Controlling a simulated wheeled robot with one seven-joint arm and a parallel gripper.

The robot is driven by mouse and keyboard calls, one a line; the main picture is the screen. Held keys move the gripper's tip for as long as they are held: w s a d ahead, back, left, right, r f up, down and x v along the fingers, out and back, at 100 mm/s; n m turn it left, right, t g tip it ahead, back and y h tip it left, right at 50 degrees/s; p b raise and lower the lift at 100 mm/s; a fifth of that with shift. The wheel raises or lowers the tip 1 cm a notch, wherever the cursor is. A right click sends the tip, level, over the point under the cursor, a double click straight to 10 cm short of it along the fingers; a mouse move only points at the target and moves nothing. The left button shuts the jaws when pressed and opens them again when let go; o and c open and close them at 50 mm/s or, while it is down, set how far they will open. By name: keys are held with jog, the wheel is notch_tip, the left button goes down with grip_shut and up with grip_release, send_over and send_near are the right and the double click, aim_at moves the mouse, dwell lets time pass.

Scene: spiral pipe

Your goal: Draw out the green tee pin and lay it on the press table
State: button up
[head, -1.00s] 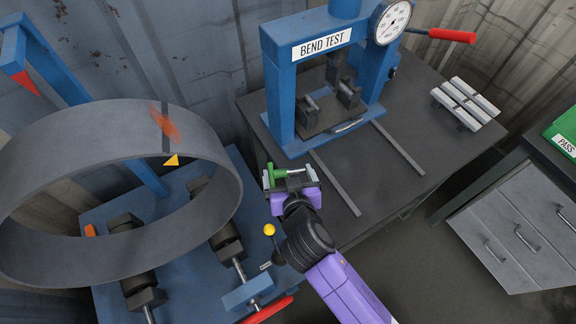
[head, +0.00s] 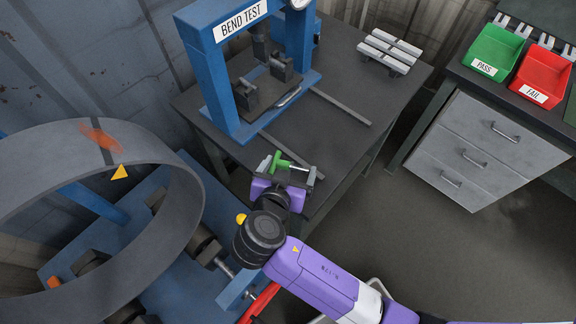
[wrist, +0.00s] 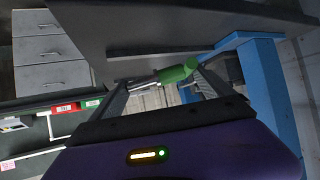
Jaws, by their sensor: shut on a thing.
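My gripper (head: 287,170) is shut on the green tee pin, near the front left edge of the press table (head: 345,78) in the head view. The pin's green tee head (head: 279,161) is at the left of the jaws, and its metal shank runs right between them. In the wrist view the green head (wrist: 178,72) is between the fingers, with the shank pointing left. The pin looks free of any hole. I cannot tell its height against the table top.
The blue bend-test press (head: 222,75) stands on the table, with two rails running toward me. A slatted rack (head: 390,50) is at the back right. The grey ring (head: 185,190) on the blue roller machine is left. Clear table top lies right of the rails.

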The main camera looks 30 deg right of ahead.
jog(key=shift+f+b, duration=1.7)
jog(key=shift+f, duration=0.9)
jog(key=o, duration=1.7)
jog(key=shift+o, duration=0.2)
jog(key=b+v, duration=0.1)
jog(key=v, duration=0.6)
jog(key=shift+s+a+r, duration=0.2)
jog(key=shift+s+a, duration=0.05)
